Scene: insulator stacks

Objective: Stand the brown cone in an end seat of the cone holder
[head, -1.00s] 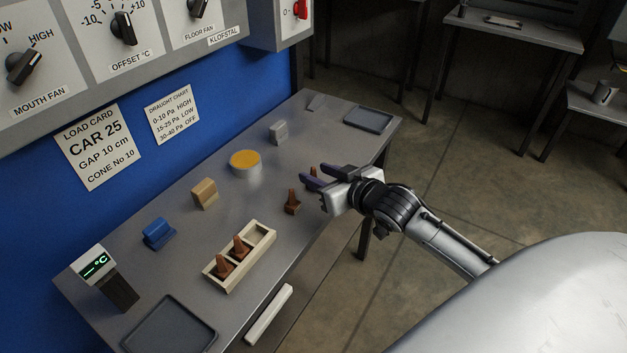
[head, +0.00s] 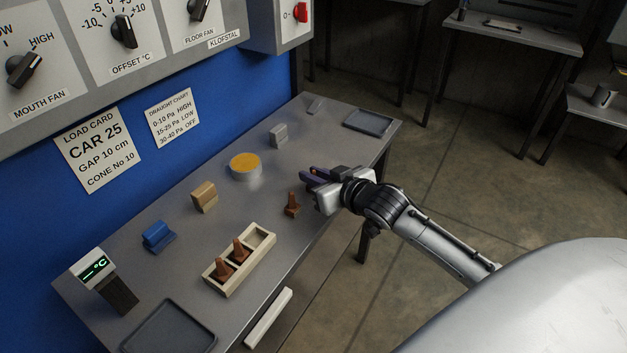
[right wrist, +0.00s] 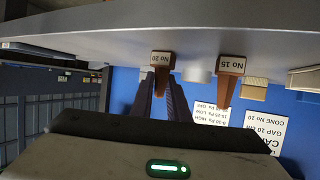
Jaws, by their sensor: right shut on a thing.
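Several brown cones are in view. My right gripper (head: 313,178) is shut on a brown cone marked No 20 (right wrist: 161,60), at the table's right edge; the fingers hide most of it in the head view. Another brown cone (head: 292,205), apparently the one marked No 15 in the right wrist view (right wrist: 231,68), stands upright on the table just left of the gripper. The pale cone holder (head: 253,265) has three seats. Brown cones stand in its near-left end seat (head: 223,269) and middle seat (head: 240,250). Its far-right end seat is empty. My left gripper is not in view.
A round tin with an orange top (head: 245,166), a tan block (head: 204,197), a blue block (head: 158,236) and a grey block (head: 278,134) stand behind. Dark trays (head: 170,328) (head: 369,120) lie at both table ends. A load card (head: 98,147) reads Cone No 10.

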